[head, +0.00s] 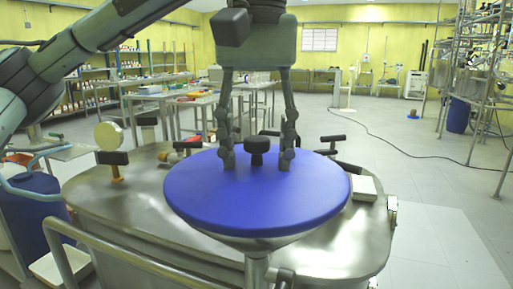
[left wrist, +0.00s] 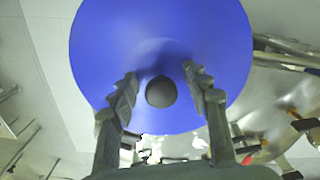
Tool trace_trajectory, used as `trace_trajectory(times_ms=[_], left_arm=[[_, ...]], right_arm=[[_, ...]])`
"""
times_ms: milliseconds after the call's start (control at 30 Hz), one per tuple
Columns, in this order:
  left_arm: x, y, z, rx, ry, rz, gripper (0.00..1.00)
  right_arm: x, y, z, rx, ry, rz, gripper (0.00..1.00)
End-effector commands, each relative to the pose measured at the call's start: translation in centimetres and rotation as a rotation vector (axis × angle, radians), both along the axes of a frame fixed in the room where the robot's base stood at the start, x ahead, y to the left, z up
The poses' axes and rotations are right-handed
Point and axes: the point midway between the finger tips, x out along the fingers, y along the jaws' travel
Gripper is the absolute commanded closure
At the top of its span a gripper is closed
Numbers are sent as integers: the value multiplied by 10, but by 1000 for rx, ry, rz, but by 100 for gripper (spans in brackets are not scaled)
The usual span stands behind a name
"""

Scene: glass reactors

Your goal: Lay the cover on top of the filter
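The blue round cover (head: 256,205) with a black knob (head: 258,147) at its middle sits level over the filter (head: 262,243), a metal funnel on a stem. Only the funnel's lower front shows, and the cover seems to rest on its rim. My left gripper (head: 257,160) points down over the cover with a finger on each side of the knob. In the left wrist view the gripper (left wrist: 160,80) is open, with gaps between its fingers and the knob (left wrist: 160,92). The cover (left wrist: 110,45) fills much of that view. My right gripper is not in view.
A large steel reactor top (head: 120,200) with black-handled fittings lies behind and around the filter. A metal rail (head: 140,262) runs along the front left, near a blue barrel (head: 28,215). Steel scaffolding (head: 480,80) stands at the right. Open floor (head: 430,170) lies right of the reactor.

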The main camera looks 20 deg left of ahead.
Motion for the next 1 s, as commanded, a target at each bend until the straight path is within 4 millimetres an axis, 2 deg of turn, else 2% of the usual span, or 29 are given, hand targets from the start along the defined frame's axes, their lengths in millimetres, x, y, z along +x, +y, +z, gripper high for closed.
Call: trace_trajectory(times_ms=[333, 467, 800, 1000], left_arm=[[0, 0, 1, 0, 0, 0, 53], [0, 0, 10, 0, -3, 2, 53], [0, 0, 77, 1, -7, 4, 53], [0, -1, 108, 2, -4, 3, 53]], right_arm=[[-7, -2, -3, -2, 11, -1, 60], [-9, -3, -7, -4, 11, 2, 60], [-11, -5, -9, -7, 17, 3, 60], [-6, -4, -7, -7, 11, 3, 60]])
